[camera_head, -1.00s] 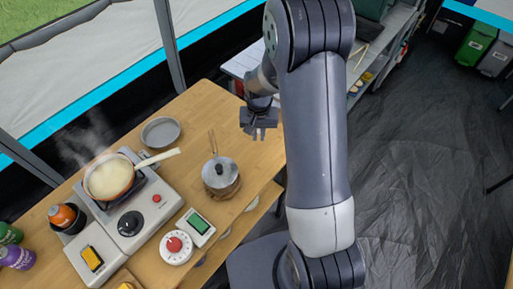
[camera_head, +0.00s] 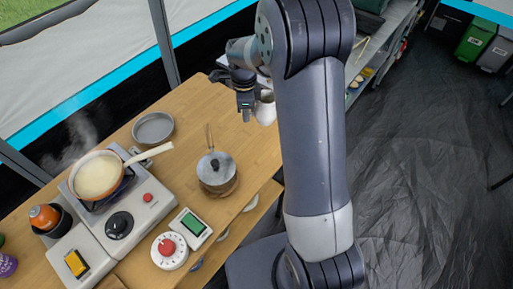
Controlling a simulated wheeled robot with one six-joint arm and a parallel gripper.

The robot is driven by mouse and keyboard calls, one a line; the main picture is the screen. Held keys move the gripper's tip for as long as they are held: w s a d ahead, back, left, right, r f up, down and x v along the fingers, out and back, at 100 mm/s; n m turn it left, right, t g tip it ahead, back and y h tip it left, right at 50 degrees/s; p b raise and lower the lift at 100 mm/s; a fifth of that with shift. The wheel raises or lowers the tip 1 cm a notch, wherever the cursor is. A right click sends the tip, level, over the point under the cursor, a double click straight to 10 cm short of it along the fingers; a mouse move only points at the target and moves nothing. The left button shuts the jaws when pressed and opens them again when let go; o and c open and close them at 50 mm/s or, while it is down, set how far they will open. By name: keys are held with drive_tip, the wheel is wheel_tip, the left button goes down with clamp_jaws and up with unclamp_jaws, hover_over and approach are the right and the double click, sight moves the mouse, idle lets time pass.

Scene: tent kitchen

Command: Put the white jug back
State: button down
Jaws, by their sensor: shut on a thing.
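The white jug (camera_head: 265,111) shows just right of my gripper (camera_head: 247,114), by the far right edge of the wooden table. My arm hides most of the jug. My gripper is shut on the jug, though the grasp itself is hard to make out. I cannot tell whether the jug touches the table.
A red-knobbed timer (camera_head: 168,248) is in front. Bare wood lies between the pots and my gripper.

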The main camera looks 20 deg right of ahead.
drive_tip(key=f+m, duration=0.3)
drive_tip(key=w+f+m+b, duration=0.1)
drive_tip(key=f+m, duration=0.2)
drive_tip(key=a+f+m+b, duration=0.1)
drive_tip(key=f+m, duration=0.1)
drive_tip(key=shift+w+a+f+m, duration=0.1)
drive_tip(key=shift+w+f+m, duration=0.05)
drive_tip(key=shift+f+m, duration=0.25)
idle(0.5)
drive_tip(key=shift+f, duration=0.1)
drive_tip(key=shift+f, duration=0.15)
drive_tip(key=c, duration=1.5)
unclamp_jaws()
wheel_tip(320, 180, up, 12)
drive_tip(key=shift+r, duration=0.25)
